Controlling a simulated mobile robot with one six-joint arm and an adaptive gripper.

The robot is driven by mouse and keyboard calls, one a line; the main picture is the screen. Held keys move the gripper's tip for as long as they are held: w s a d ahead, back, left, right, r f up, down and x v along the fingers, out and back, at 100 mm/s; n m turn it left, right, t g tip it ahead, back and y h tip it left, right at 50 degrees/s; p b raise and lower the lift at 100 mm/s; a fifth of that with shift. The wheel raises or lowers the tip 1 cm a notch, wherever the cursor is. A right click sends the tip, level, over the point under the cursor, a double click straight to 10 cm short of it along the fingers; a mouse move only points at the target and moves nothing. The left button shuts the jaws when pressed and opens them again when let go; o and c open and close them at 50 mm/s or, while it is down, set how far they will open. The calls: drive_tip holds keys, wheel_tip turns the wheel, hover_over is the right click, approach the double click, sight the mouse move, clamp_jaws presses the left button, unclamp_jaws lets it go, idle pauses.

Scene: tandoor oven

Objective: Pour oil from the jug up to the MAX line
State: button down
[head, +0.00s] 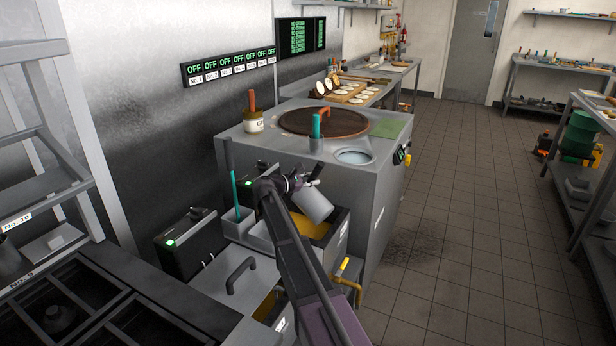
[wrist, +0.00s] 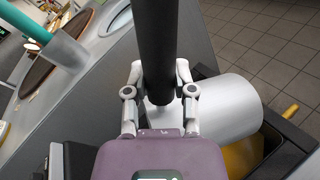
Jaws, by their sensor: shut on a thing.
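My gripper (head: 300,184) is shut on the dark handle of the jug, above the fryer. In the wrist view my gripper (wrist: 160,92) has its fingers on either side of the dark bar (wrist: 156,40). The jug (head: 314,204) is a plain silver cylinder, clearly tilted; it also shows right of the fingers in the wrist view (wrist: 228,108). Below it is the fryer vat (head: 343,222) with yellow oil (head: 311,228). The vat also shows at the lower right of the wrist view (wrist: 288,135). No falling stream and no MAX line can be made out.
The steel tandoor counter (head: 372,190) stands just behind, with a round brown lid (head: 324,122), a teal-handled tool in a holder (head: 316,144) and a jar (head: 253,123). The tiled floor (head: 450,240) at right is clear.

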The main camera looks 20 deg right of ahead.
sight(319, 198)
drive_tip(key=shift+s, duration=0.1)
idle(0.3)
drive_tip(key=s+m, duration=0.1)
drive_tip(key=m, duration=0.1)
drive_tip(key=s+d+f+m+y, duration=0.1)
drive_tip(key=m, duration=0.1)
drive_tip(key=shift+d+t+y+p, duration=0.2)
drive_tip(key=shift+t+y+p, duration=0.1)
drive_tip(key=shift+t+p, duration=0.1)
drive_tip(key=shift+f, duration=0.1)
drive_tip(key=m, duration=0.1)
drive_tip(key=f+m+t+y, duration=0.1)
drive_tip(key=f+m+b, duration=0.1)
drive_tip(key=m, duration=0.1)
drive_tip(key=shift+s+d+t+y, duration=0.25)
drive_tip(key=shift+s+t+y, duration=0.05)
drive_tip(key=shift+s, duration=0.1)
drive_tip(key=shift+r, duration=0.1)
idle(0.4)
drive_tip(key=shift+w+r+m+t, duration=0.15)
drive_tip(key=shift+m+t, duration=0.15)
drive_tip(key=shift+m, duration=0.4)
